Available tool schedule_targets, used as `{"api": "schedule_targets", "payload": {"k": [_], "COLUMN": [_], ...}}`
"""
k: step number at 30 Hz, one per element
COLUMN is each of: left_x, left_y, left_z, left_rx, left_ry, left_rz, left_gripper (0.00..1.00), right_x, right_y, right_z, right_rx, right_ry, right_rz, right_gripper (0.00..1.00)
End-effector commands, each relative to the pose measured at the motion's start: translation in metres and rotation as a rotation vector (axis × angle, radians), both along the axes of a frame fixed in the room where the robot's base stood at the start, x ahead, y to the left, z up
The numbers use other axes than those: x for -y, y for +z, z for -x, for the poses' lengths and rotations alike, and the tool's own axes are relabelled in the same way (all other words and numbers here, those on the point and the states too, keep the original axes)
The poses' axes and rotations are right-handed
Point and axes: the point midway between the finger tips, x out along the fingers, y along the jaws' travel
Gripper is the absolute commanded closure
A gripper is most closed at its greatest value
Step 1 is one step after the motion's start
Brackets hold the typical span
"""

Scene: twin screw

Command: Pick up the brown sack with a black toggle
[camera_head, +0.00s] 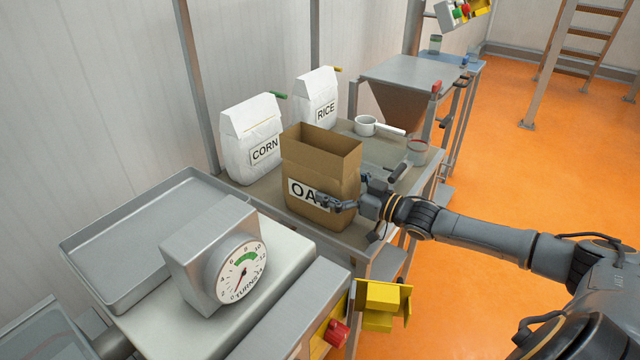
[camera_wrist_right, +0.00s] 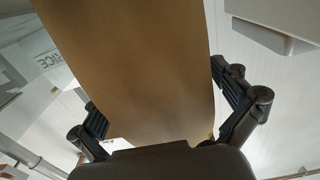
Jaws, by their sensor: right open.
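The brown sack (camera_head: 325,172) stands upright on the grey bench with its top open. Its white label reads "OA", the rest hidden by my right gripper (camera_head: 352,192). That gripper is open at the sack's lower right side, one finger across the front by the label. In the right wrist view, the sack (camera_wrist_right: 135,60) fills the middle between the two spread fingers (camera_wrist_right: 165,108); I cannot tell whether they touch it. A short black bar (camera_head: 398,172) shows just right of the sack; I cannot tell whether it is the toggle. My left gripper is not in view.
White CORN (camera_head: 250,140) and RICE (camera_head: 315,98) sacks stand behind. A white scoop (camera_head: 366,126) and a small clear cup (camera_head: 417,151) are on the bench (camera_head: 375,148). A dial scale (camera_head: 210,255) and a metal tray (camera_head: 90,245) are at left. Orange floor at right is open.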

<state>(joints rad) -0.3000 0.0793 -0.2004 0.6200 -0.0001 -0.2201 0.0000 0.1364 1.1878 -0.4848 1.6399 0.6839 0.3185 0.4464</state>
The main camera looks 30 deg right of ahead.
Motion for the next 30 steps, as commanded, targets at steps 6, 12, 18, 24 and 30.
{"api": "schedule_targets", "payload": {"k": [6,12,18,24,30], "left_x": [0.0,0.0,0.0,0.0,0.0], "left_y": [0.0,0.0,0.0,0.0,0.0], "left_z": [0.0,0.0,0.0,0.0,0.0], "left_rx": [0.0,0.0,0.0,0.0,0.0], "left_ry": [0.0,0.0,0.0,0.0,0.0], "left_rz": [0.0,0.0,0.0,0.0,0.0], "left_gripper": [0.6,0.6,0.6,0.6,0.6], "right_x": [-0.007,-0.008,-0.008,-0.008,-0.008], "right_y": [0.0,-0.001,-0.001,-0.001,0.005], "right_z": [-0.016,-0.018,-0.017,-0.017,-0.018], "right_rx": [0.001,-0.002,-0.001,-0.001,0.011], "right_ry": [0.0,0.001,0.0,0.001,0.002], "right_rz": [0.0,-0.001,-0.001,-0.001,-0.003], "right_gripper": [0.0,0.0,0.18,0.59,0.63]}}
